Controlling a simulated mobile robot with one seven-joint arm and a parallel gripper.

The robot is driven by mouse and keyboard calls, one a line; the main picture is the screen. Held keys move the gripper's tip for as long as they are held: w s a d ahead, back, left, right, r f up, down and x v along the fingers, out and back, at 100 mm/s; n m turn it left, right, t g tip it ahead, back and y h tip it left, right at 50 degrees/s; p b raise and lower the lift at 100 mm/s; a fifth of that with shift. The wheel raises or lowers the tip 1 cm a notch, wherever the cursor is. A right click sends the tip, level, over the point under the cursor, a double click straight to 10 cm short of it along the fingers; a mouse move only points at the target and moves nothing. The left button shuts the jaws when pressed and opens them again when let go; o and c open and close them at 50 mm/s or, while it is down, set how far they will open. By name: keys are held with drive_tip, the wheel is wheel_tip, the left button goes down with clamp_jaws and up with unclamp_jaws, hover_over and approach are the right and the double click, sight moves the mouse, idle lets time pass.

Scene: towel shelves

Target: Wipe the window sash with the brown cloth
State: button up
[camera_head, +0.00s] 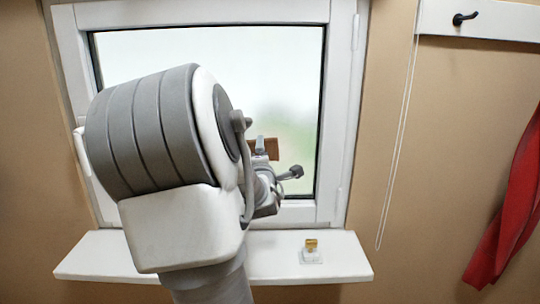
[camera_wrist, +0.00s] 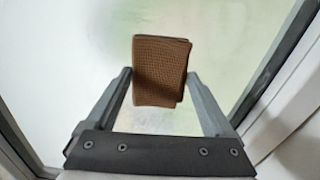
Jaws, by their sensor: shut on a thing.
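The brown cloth (camera_wrist: 160,72) is a folded, waffle-textured piece. My gripper (camera_wrist: 160,85) is shut on it, with a finger at each side. In the head view the cloth (camera_head: 266,148) shows partly behind my arm, in front of the lower right part of the glass. The window sash (camera_head: 338,110) is a white frame with a dark inner edge around frosted glass. In the wrist view the glass lies behind the cloth, and a dark and white part of the sash (camera_wrist: 285,90) runs down the right. I cannot tell whether the cloth touches the glass.
A white sill (camera_head: 345,262) runs below the window, with a small clear-and-gold item (camera_head: 311,250) on it. A thin cord (camera_head: 400,130) hangs right of the window. A red towel (camera_head: 510,205) hangs at the far right, below a white rail with a black hook (camera_head: 465,18).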

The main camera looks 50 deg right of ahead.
sight(270, 144)
drive_tip(key=shift+w+a+f, duration=0.1)
drive_tip(key=shift+w+a, duration=0.45)
drive_tip(key=shift+w, duration=0.1)
drive_tip(key=shift+w+a+p, duration=2.75)
drive_tip(key=shift+w+a, duration=1.65)
drive_tip(key=shift+w, duration=0.75)
drive_tip(key=shift+s+d+r, duration=0.45)
drive_tip(key=shift+s+d, duration=0.95)
drive_tip(key=shift+s, duration=0.2)
drive_tip(key=shift+s+d+r, duration=0.5)
drive_tip(key=shift+s+d, duration=0.85)
drive_tip(key=shift+s, duration=0.3)
drive_tip(key=shift+s+d+r, duration=0.45)
drive_tip(key=shift+s+d, duration=0.95)
drive_tip(key=shift+s, duration=0.2)
drive_tip(key=shift+s+d+r+b, duration=0.1)
drive_tip(key=shift+s+d+b, duration=1.1)
drive_tip(key=shift+s+d, duration=0.55)
drive_tip(key=shift+s+a, duration=0.1)
drive_tip(key=shift+a, duration=0.15)
